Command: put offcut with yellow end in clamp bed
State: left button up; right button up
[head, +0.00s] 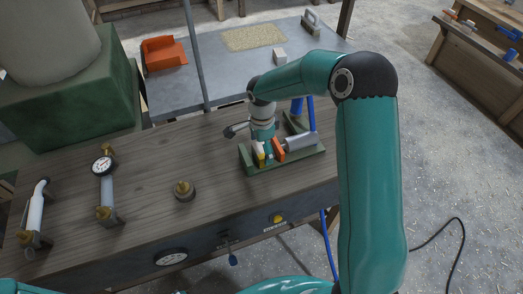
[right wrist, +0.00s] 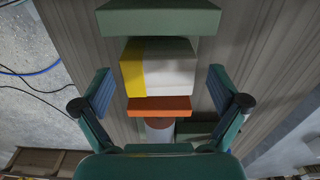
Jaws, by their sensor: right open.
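The offcut (right wrist: 172,68), a pale grey block with a yellow end (head: 259,150), sits in the clamp bed (head: 262,168), a green base on the bench. In the right wrist view it lies between the green end stop (right wrist: 158,18) and the orange jaw plate (right wrist: 160,108), its yellow end at the left. Whether it touches the orange plate, I cannot tell. My right gripper (right wrist: 160,90) is open over the block. Its blue-padded fingers stand apart from the block on both sides. In the head view the right gripper (head: 264,143) partly hides the block. My left gripper is not in view.
A brass-topped fitting (head: 184,190), a gauge on a pipe (head: 103,166) and a white pipe (head: 37,205) stand on the bench at left. Bare wood lies between them. An orange holder (head: 164,54) sits on the grey table behind.

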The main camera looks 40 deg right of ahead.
aim_at(262, 150)
notch_tip(262, 150, up, 11)
jog(key=shift+b, duration=0.45)
jog(key=shift+f, duration=0.1)
